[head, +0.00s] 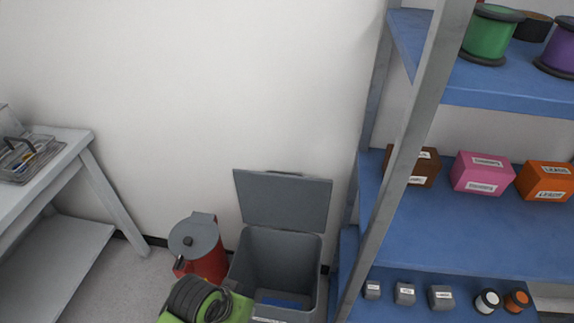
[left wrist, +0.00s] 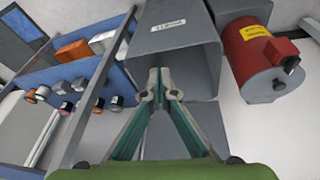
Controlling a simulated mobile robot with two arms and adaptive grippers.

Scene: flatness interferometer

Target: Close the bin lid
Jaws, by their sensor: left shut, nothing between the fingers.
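The grey bin (head: 276,262) stands on the floor against the wall. Its lid (head: 284,201) is open, tilted up at the back near the wall. Something blue lies in the bin. In the left wrist view, which is upside down, the bin (left wrist: 190,60) is at the top centre with a white label, and the lid (left wrist: 206,118) is below it, partly hidden by my fingers. My left gripper (left wrist: 160,72) is shut and empty, its tips in front of the bin's opening; I cannot tell whether they touch. My right gripper is in neither view.
A red canister (head: 207,263) with a grey top stands close left of the bin. A blue shelf rack (head: 470,228) with boxes and spools is close on the right. A grey table (head: 62,150) with a wire basket stands far left.

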